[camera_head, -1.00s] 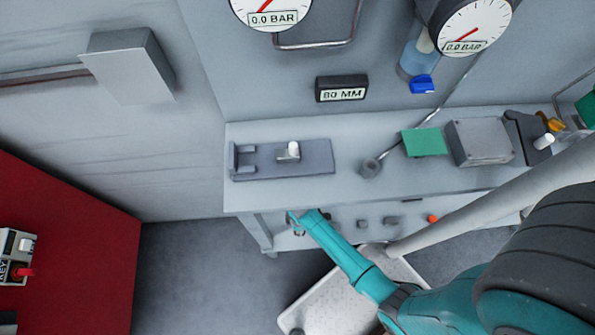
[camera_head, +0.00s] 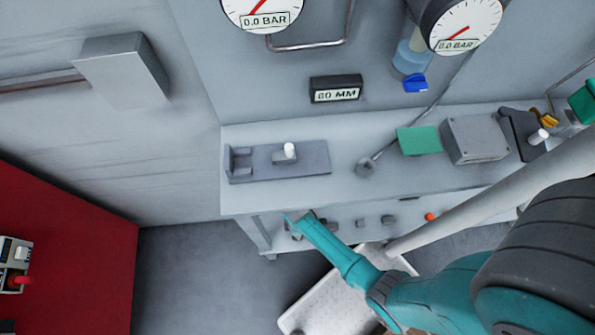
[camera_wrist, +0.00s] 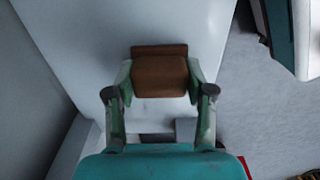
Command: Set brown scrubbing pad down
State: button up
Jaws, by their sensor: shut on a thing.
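The brown scrubbing pad (camera_wrist: 160,77) is a small brown block between the fingertips of my gripper (camera_wrist: 160,92) in the wrist view. The gripper is shut on it, with one finger at each side. Behind the pad is a pale grey surface (camera_wrist: 100,40); I cannot tell whether the pad touches it. In the head view my teal forearm reaches toward the front of the grey workbench (camera_head: 345,188), with its end below the bench top's front edge. The pad cannot be made out in the head view.
The bench top carries a dark grey fixture (camera_head: 250,170) with a white knob, a green plate (camera_head: 419,140) and a grey box (camera_head: 474,140). Several small objects, one an orange piece (camera_head: 429,216), lie on a lower level. A red cabinet (camera_head: 75,250) stands at the left.

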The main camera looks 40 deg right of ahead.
jog(key=o, duration=1.2)
notch_tip(320, 180, up, 12)
jog(key=shift+r, duration=0.1)
jog(key=s+r+m+t, duration=0.5)
jog(key=s+r+t, duration=0.1)
jog(key=s+r, duration=0.35)
jog(key=s+r+m+t, duration=0.2)
jog(key=s+r+t, duration=0.1)
jog(key=r, duration=0.7)
jog(key=s+r+m+t, duration=0.2)
jog(key=s+r+t, duration=0.1)
jog(key=r, duration=0.7)
jog(key=s+r+m+t, duration=0.2)
jog(key=s+r+t, duration=0.1)
jog(key=r, duration=0.7)
jog(key=shift+r, duration=0.25)
